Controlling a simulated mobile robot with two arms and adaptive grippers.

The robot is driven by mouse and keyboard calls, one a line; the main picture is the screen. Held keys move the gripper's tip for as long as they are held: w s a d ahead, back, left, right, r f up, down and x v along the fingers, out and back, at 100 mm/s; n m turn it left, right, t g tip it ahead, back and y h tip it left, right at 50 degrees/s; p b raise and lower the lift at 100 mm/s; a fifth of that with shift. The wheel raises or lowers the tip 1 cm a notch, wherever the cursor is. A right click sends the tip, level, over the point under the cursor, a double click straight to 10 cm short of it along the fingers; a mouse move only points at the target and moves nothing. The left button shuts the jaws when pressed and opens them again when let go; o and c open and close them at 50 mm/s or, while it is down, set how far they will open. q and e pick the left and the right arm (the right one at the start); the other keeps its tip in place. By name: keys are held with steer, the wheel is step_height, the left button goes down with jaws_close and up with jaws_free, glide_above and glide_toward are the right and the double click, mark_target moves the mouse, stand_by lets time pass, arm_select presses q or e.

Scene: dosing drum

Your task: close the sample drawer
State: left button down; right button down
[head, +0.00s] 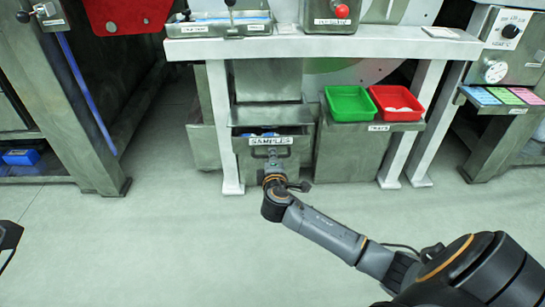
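The sample drawer (242,158) is a grey metal box with a white "SAMPLES" label on its front, low under the white bench in the head view. It stands partly open, with blue and white contents visible inside. A handle sits below the label. My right gripper (271,163) is at the drawer front by this handle. My own wrist hides much of its fingers, so I cannot tell whether they grip the handle. At the far left edge, a dark part of my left gripper (8,238) shows, cut off by the frame.
A green tray (348,115) and a red tray (398,114) stand on a grey cabinet right of the drawer. White bench legs (223,150) flank this area. Grey racks stand at both sides. The floor in front is clear.

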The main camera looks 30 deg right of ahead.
steer(key=x, duration=0.2)
steer(key=r+x, duration=0.1)
steer(key=x, duration=0.1)
steer(key=shift+w+d+f, duration=0.1)
steer(key=shift+w, duration=0.2)
steer(key=c, duration=1.7)
jaws_free()
